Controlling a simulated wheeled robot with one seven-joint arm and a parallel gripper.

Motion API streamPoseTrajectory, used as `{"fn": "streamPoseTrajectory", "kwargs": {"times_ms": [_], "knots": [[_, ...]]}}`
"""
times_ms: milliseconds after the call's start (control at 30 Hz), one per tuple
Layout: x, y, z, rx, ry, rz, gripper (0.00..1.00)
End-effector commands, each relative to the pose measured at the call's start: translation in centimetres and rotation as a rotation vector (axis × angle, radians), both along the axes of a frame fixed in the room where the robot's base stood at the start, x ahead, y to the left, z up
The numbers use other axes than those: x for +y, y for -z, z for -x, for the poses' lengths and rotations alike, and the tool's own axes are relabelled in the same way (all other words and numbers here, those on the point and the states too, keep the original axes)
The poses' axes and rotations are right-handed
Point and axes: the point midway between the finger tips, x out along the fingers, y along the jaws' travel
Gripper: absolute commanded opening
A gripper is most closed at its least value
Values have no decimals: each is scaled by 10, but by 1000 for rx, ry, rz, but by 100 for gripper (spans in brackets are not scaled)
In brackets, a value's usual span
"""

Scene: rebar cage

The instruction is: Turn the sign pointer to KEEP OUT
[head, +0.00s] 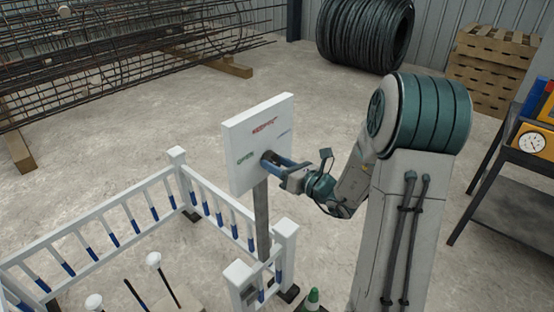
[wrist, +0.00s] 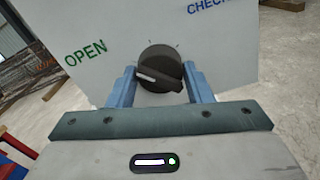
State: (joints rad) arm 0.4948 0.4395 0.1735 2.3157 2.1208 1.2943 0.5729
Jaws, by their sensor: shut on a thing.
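The white sign board (head: 240,180) stands on a grey post. It carries red lettering (head: 264,126) at the top, green OPEN at the left (wrist: 86,53) and blue CHECK lettering at the right (wrist: 208,6). The red lettering is out of the wrist view. The dark round knob with a raised bar, the sign pointer (wrist: 160,62), sits on the board's face. Its white mark lies at the bar's left end, toward the OPEN side. My gripper (wrist: 161,85) is shut on the pointer, one blue finger on each side. In the head view, my gripper (head: 272,163) partly hides the knob.
A white railing (head: 110,219) with blue bands encloses the area left of and below the sign. A green-topped cone (head: 313,297) is near my arm's base. A cart (head: 520,158) stands at the right. Open concrete floor lies behind the sign.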

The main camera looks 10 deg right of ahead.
Motion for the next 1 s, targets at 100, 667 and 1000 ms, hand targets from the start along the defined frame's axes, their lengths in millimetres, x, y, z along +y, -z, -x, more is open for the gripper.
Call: {"fn": "streamPoseTrajectory", "kwargs": {"times_ms": [100,667,1000], "knots": [[0,-4,0,69,-1,-92,23],[0,-3,0,350,0,-481,23],[0,-1,0,434,0,-597,23]]}}
